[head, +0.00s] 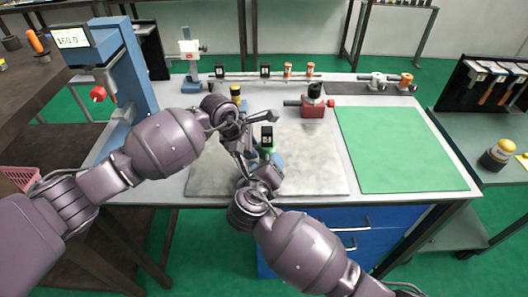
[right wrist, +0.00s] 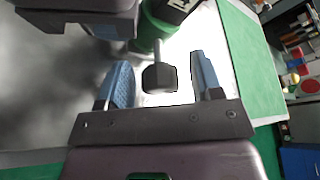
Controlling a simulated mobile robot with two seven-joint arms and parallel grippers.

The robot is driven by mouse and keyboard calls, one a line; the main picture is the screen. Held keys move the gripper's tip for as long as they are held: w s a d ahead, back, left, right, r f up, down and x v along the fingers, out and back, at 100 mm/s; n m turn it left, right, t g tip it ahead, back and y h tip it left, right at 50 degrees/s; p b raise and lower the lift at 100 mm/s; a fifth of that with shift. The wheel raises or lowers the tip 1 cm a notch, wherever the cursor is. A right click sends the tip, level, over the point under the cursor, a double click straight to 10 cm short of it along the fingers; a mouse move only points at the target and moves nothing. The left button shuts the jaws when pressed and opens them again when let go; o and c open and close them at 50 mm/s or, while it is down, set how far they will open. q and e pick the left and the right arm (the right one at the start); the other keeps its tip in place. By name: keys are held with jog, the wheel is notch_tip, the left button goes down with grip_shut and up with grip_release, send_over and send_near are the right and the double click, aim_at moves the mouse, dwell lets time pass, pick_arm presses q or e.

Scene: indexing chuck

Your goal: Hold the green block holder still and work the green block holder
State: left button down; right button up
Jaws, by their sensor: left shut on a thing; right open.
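The green block holder (head: 268,149) stands on the grey plate (head: 310,165), with a black block-like top. In the right wrist view, the green block holder (right wrist: 151,30) has a metal shaft ending in a dark six-sided knob (right wrist: 160,77). My left gripper (head: 254,150) is shut on the holder from the left; its fingers partly hide it. My right gripper (head: 272,162) is open just in front of the holder. Its blue fingers stand on either side of the knob, with a visible gap on both sides.
A red block with a black top (head: 313,105) stands behind to the right. A green mat (head: 400,150) lies clear at right. A blue stand with a display (head: 125,65) is at left. Several small parts line the back edge.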

jog(key=m+y, duration=0.2)
jog(key=m, duration=0.1)
jog(key=shift+d+g, duration=0.1)
jog(key=shift+g, duration=0.2)
jog(key=m+y, duration=0.2)
jog(key=m, duration=0.1)
jog(key=shift+d+y, duration=0.1)
jog(key=shift+y, duration=0.2)
jog(key=a+v, duration=0.1)
jog(key=v, duration=1.1)
jog(key=s+d+f+m, duration=0.2)
jog(key=d+f+m, duration=0.3)
jog(key=m, duration=0.5)
jog(key=s+d+f+m, duration=0.2)
jog(key=d+f+m, duration=0.4)
jog(key=d+m, duration=0.3)
jog(key=s+d+f+m+g, duration=0.1)
jog(key=d+f+m, duration=0.5)
jog(key=m, duration=0.7)
jog(key=shift+s+d, duration=0.75)
jog(key=shift+d, duration=0.1)
